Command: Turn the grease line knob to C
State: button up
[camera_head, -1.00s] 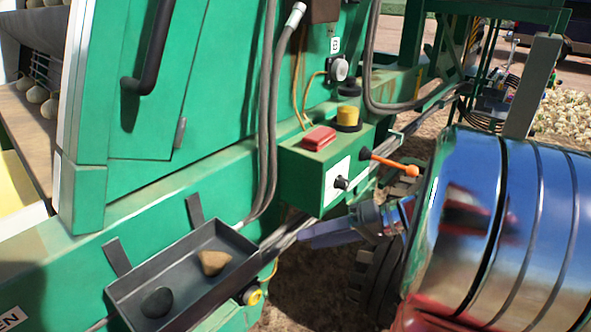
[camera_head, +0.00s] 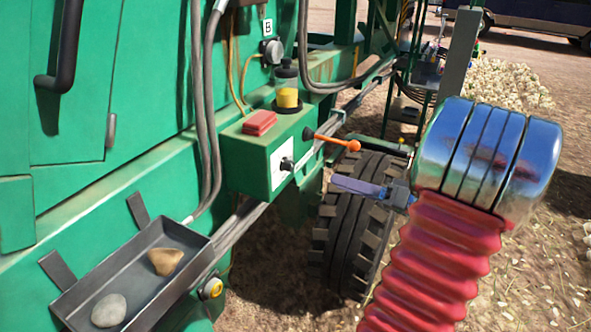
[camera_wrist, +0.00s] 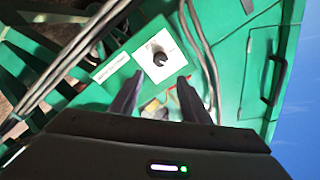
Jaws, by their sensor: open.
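A small black knob (camera_head: 286,164) sits on a white plate (camera_head: 279,170) on the end face of a green box (camera_head: 250,158). In the wrist view the knob (camera_wrist: 161,58) is just beyond my fingertips, its pointer and plate markings too small to read. My gripper (camera_head: 345,187) is right of the box and apart from it. In the wrist view my gripper (camera_wrist: 159,82) is open and empty, its two dark fingers apart, with the knob between their lines.
An orange-tipped lever (camera_head: 333,141) sticks out beside the plate. A red block (camera_head: 259,122) and a jar with yellow contents (camera_head: 287,90) stand on the box. A grey tray (camera_head: 146,285) with stones, hoses (camera_head: 208,110) and a wheel (camera_head: 350,235) are close by.

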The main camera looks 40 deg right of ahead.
aim_at(293, 168)
jog(key=shift+w, duration=0.1)
jog(key=x, duration=1.3)
jog(key=shift+w+a, duration=0.2)
jog(key=shift+w, duration=0.1)
jog(key=shift+c, duration=0.6)
jog(key=c, duration=0.9)
